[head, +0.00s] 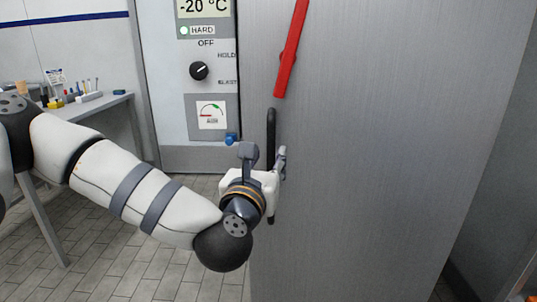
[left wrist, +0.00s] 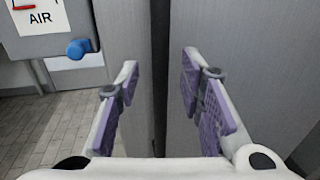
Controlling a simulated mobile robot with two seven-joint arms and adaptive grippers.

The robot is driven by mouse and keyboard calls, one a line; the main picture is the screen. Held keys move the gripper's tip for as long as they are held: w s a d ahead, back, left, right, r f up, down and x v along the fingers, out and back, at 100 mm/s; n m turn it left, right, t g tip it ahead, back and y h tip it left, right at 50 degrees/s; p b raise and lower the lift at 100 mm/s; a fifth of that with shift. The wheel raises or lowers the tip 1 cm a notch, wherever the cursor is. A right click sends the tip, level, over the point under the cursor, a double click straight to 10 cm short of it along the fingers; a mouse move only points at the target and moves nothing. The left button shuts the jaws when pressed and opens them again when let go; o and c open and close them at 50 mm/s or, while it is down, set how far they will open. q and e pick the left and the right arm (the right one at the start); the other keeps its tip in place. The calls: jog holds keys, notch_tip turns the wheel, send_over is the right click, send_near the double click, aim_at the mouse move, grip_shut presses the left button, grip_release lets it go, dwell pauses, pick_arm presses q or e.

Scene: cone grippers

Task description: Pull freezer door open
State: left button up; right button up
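The freezer door (head: 370,170) is a large grey brushed-metal panel filling the right half of the head view; it looks shut. Its black vertical handle (head: 271,128) is near the door's left edge. My left gripper (head: 281,163) is at the handle's middle and hides part of it. In the left wrist view the two purple-padded fingers of my left gripper (left wrist: 160,95) are spread apart. A dark vertical bar, seemingly the handle (left wrist: 159,60), runs between them with gaps on both sides. My right gripper is not in view.
A red bar (head: 291,50) is mounted on the door above the handle. Left of the door is a control panel (head: 198,110) with a temperature display, knob and gauge; a blue knob (left wrist: 78,48) sticks out near it. A bench (head: 95,105) with small items stands at the left. Tiled floor is clear.

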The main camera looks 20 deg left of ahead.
aim_at(271, 156)
pick_arm(q)
jog(key=shift+w+a, duration=0.15)
jog(key=shift+w, duration=1.75)
grip_shut()
jog(key=shift+f, duration=0.1)
